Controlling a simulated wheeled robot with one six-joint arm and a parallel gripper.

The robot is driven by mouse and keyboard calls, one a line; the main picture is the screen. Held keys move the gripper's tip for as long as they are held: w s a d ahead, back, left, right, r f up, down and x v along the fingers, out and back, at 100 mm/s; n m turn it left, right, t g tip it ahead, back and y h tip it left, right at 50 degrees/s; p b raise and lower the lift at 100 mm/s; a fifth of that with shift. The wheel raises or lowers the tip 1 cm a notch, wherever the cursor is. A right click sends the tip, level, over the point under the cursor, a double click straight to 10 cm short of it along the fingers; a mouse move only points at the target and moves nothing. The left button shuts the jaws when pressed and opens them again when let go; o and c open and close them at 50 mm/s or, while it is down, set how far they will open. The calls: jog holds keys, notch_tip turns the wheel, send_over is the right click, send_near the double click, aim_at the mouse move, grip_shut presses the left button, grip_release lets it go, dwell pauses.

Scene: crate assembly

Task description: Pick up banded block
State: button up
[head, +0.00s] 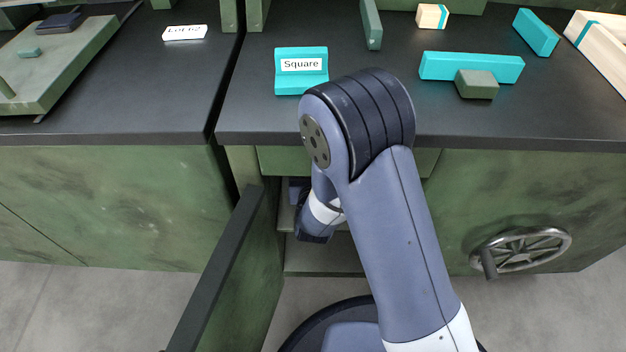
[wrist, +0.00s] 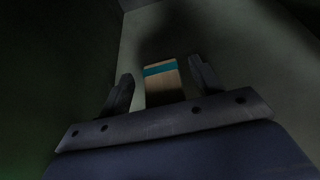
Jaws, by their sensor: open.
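In the wrist view, a pale wooden block with a teal band (wrist: 163,87) lies on the dim cabinet shelf. My gripper (wrist: 161,74) is open, with one finger on each side of the block. Small gaps show between the fingers and the block, and the jaws hold nothing. In the head view, my arm reaches down into the open cabinet, and the fingers and this block are hidden there. Another small wooden block with a teal band (head: 432,16) stands at the back of the counter in the head view.
The open cabinet door (head: 222,265) stands left of my arm, and a handwheel (head: 520,250) sits on the right cabinet front. On the counter are a teal holder labelled "Square" (head: 301,83), a teal bar (head: 470,67), a green block (head: 477,85) and a wooden crate (head: 600,45).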

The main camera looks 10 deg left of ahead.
jog(key=shift+b+x, duration=0.35)
jog(key=shift+x, duration=1.15)
jog(key=shift+d, duration=0.1)
jog(key=shift+c, duration=0.3)
jog(key=c, duration=1)
notch_tip(320, 180, up, 10)
jog(key=p, duration=0.4)
jog(key=shift+f+p, duration=0.15)
jog(key=shift+p, duration=0.25)
jog(key=shift+s, duration=0.1)
